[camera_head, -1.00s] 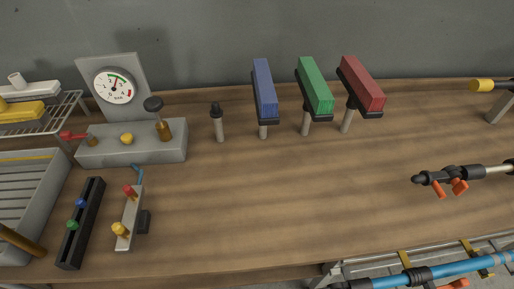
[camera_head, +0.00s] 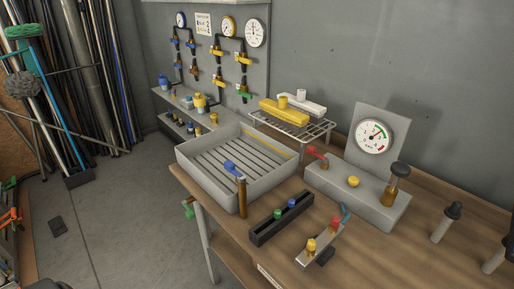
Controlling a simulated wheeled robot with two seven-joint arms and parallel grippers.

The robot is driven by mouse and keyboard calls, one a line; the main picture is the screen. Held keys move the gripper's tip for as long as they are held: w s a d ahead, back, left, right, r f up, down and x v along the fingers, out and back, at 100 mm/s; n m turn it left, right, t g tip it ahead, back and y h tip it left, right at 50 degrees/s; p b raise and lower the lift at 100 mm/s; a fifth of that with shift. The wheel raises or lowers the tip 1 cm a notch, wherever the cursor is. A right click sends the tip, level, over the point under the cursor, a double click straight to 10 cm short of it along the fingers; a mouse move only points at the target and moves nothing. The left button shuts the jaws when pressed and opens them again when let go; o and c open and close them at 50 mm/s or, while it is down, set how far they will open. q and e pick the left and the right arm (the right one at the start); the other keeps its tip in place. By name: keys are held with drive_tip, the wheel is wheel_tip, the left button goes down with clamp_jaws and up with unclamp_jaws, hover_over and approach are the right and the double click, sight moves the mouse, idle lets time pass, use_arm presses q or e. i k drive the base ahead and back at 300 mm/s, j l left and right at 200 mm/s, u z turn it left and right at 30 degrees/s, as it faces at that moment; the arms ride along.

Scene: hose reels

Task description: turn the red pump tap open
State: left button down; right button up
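The red tap (camera_head: 317,153) is a small red lever at the left end of a grey pump block (camera_head: 372,208), in the right half of the head view. The block stands on the wooden bench. It carries a yellow knob (camera_head: 353,181) and a brass plunger with a dark knob (camera_head: 391,187). A white dial gauge (camera_head: 372,136) sits on the upright plate behind it. Neither of my grippers is in view, and nothing touches the red tap.
A grey slatted tray (camera_head: 222,180) stands left of the pump, with a blue-handled brass tap (camera_head: 239,182) at its front. A wire rack (camera_head: 300,131) is behind the tap. A black rail (camera_head: 281,220) and a grey manifold (camera_head: 319,245) lie in front. Floor is open at left.

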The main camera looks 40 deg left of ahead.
sight(311, 150)
drive_tip(key=k+j+u, duration=0.15)
drive_tip(key=u, duration=0.45)
drive_tip(key=i+j+u, duration=0.45)
drive_tip(key=u, duration=0.15)
drive_tip(key=i, duration=0.1)
